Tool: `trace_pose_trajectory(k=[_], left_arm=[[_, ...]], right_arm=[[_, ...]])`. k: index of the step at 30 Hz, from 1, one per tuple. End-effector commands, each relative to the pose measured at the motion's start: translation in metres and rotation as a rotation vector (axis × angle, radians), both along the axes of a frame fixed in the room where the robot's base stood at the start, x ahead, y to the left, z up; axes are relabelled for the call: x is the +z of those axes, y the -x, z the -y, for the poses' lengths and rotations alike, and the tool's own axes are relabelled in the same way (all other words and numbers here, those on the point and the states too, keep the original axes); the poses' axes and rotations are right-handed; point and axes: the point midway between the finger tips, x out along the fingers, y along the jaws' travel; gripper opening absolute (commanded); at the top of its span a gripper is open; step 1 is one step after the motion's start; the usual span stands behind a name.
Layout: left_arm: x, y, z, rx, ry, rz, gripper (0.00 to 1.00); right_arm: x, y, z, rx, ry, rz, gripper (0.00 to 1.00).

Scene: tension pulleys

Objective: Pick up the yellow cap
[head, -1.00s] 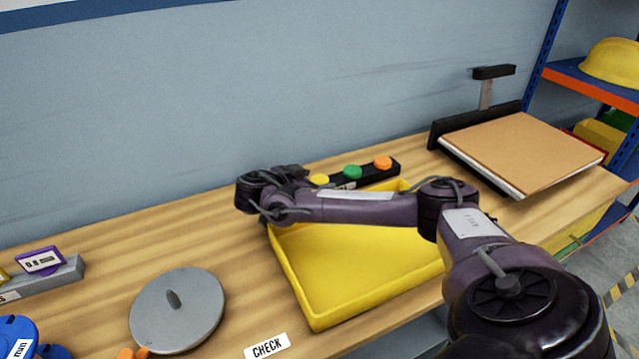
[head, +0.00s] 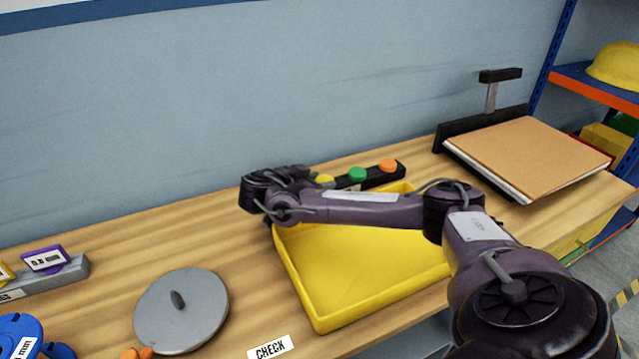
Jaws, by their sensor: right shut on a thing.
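The yellow cap (head: 325,181) is at the left end of a black rack (head: 372,178) behind the yellow tray. A green cap (head: 357,174) and an orange cap (head: 387,166) sit to its right on the rack. My right arm reaches in from the right across the tray, and its gripper (head: 314,179) is at the yellow cap, shut on it. The fingers are small and partly hidden by my wrist. The cap still appears level with the rack; I cannot tell whether it is clear of it. My left gripper is not in view.
The yellow tray (head: 318,322) looks empty where it shows. A board stack (head: 525,155) stands at the right. The bench at the back left is clear.

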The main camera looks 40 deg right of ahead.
Motion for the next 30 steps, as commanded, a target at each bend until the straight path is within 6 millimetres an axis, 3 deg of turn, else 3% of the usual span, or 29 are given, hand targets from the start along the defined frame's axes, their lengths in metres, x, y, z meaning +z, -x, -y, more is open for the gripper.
trace_pose_trajectory(k=[5, 10, 16, 21, 30], left_arm=[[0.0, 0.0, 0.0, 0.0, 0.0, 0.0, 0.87], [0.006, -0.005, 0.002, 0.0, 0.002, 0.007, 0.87], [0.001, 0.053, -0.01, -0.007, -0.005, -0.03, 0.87], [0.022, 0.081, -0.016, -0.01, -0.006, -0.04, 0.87], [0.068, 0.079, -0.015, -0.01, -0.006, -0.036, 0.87]], right_arm=[[0.023, 0.0, 0.001, 0.0, 0.0, 0.004, 0.2], [0.06, 0.0, 0.0, 0.0, 0.001, 0.003, 0.2], [0.087, 0.0, 0.0, 0.0, 0.0, 0.001, 0.2], [0.12, 0.0, 0.0, 0.001, 0.0, -0.001, 0.2], [0.167, 0.0, 0.0, 0.001, 0.0, 0.001, 0.2]])
